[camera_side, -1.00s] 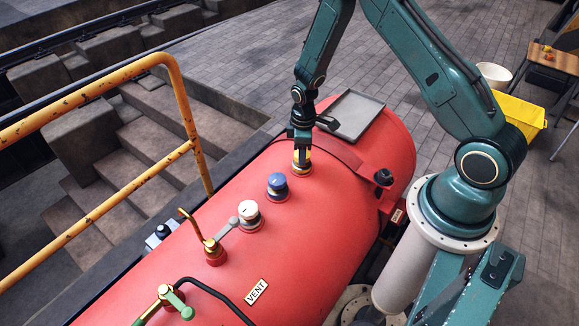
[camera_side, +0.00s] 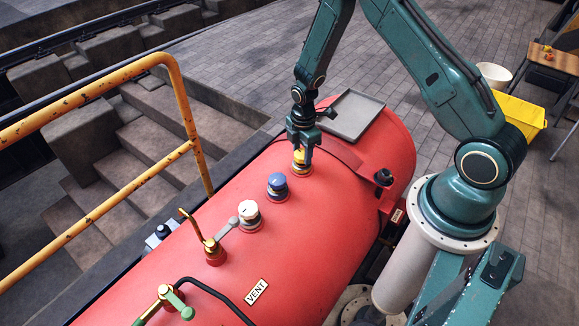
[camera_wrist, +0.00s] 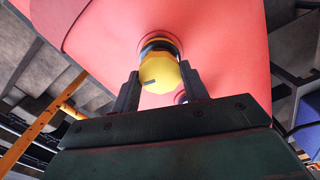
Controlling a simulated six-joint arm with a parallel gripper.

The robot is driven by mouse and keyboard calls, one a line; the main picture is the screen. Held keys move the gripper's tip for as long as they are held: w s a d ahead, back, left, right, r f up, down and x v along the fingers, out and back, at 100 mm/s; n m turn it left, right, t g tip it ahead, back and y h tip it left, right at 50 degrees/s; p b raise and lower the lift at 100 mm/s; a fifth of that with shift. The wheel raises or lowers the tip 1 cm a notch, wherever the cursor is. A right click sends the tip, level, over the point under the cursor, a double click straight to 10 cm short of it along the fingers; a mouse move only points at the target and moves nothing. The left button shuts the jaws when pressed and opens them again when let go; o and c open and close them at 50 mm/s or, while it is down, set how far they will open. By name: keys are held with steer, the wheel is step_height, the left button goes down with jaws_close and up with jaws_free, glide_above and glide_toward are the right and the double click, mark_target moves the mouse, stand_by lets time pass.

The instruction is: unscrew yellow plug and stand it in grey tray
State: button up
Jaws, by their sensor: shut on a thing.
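The yellow plug (camera_side: 299,161) sits at its fitting on top of the red boiler (camera_side: 290,225), at the far end of a row of fittings. My gripper (camera_side: 301,153) is above it with its fingers pointing down, shut on the plug. In the wrist view the yellow plug (camera_wrist: 160,72) shows between the two fingers of my gripper (camera_wrist: 160,82), with a dark ring and a brass ring behind it. Whether its thread is still engaged cannot be seen. The grey tray (camera_side: 349,116) lies on the boiler's far end, behind and right of my gripper, and looks empty.
A blue plug (camera_side: 278,186) and a white plug (camera_side: 249,214) stand in the same row, nearer the camera. A brass valve with a bent handle (camera_side: 212,248) follows. A yellow railing (camera_side: 180,110) runs on the left. A dark knob (camera_side: 383,177) is on the boiler's right side.

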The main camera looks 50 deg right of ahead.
steer(key=shift+n, duration=1.1)
steer(key=o, duration=0.4)
steer(key=c, duration=0.4)
steer(key=shift+r, duration=1.2)
steer(key=shift+r, duration=1.95)
